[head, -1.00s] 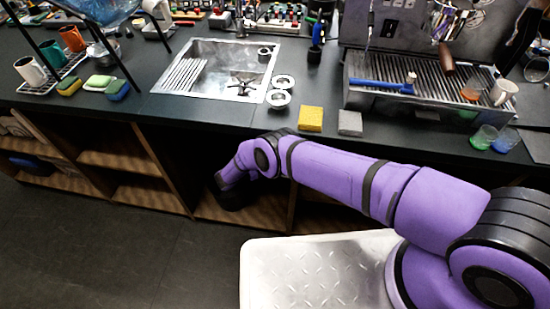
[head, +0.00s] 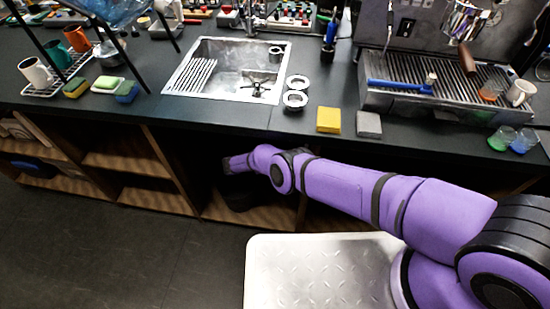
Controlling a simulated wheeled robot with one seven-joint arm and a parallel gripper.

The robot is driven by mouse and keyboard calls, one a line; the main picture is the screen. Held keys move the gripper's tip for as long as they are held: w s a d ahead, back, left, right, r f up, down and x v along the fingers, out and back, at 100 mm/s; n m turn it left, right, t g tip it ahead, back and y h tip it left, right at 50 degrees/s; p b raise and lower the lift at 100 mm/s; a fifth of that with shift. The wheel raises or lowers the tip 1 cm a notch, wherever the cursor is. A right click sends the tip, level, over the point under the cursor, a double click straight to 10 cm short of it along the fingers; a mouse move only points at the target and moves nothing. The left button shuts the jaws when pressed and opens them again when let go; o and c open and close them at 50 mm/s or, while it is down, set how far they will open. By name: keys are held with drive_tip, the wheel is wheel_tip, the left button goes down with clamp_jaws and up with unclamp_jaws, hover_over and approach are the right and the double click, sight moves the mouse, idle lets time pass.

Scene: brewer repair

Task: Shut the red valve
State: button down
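I do not see the red valve in the head view. My purple arm reaches from the lower right to the open cabinet under the sink (head: 186,98). The dark end of my gripper (head: 232,164) is in the shadow of that cabinet, below the counter edge. Its fingers cannot be made out, so I cannot tell whether they are open or hold anything. The inside of the cabinet behind it is too dark to read.
The black counter (head: 250,118) overhangs the wooden shelves (head: 140,192). A vertical divider stands left of my gripper. On the counter are a yellow sponge (head: 328,119), a grey block (head: 368,124) and an espresso machine (head: 440,98). The floor at lower left is clear.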

drive_tip(key=shift+a+r, duration=0.1)
idle(0.3)
drive_tip(key=c, duration=1.1)
unclamp_jaws()
